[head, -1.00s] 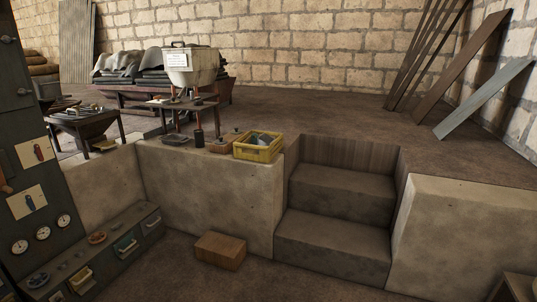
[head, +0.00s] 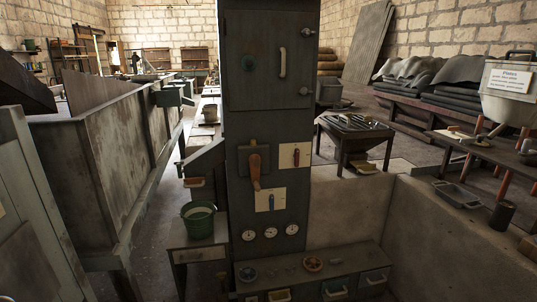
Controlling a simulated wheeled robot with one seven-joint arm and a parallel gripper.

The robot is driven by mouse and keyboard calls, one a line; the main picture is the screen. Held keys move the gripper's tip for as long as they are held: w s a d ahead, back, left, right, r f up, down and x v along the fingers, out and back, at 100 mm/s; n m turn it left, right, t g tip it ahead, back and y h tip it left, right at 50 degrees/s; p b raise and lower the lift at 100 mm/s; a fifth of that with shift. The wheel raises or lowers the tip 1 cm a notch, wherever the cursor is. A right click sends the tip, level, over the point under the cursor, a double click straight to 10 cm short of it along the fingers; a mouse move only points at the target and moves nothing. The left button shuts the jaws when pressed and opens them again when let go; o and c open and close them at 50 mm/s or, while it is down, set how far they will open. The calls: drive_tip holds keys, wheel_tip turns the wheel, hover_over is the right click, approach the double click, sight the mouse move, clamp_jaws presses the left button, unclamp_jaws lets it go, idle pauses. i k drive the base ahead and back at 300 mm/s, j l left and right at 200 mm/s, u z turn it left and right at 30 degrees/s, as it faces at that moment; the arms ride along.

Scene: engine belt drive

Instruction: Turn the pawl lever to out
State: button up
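A tall dark green cabinet panel (head: 239,130) stands in the middle of the head view. It carries a large orange-brown lever (head: 254,171) that hangs downward. To its right is a pale plate with a small red handle (head: 296,156). Below is another pale plate with a small dark blue handle (head: 271,202), which points about upright. I cannot tell which of these is the pawl lever, and no "out" marking is readable. My gripper is not in view.
Several round gauges (head: 270,232) sit low on the panel, above a low bench with drawers (head: 335,287). A green bucket (head: 198,219) stands on a small table at left. A long metal trough (head: 100,160) fills the left side. A low concrete wall (head: 435,235) bounds the right.

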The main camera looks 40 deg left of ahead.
sight(296, 156)
drive_tip(key=i+u, duration=1.1)
drive_tip(key=i+j, duration=0.1)
drive_tip(key=i, duration=0.45)
drive_tip(key=i+j+z, duration=0.1)
drive_tip(key=i, duration=0.5)
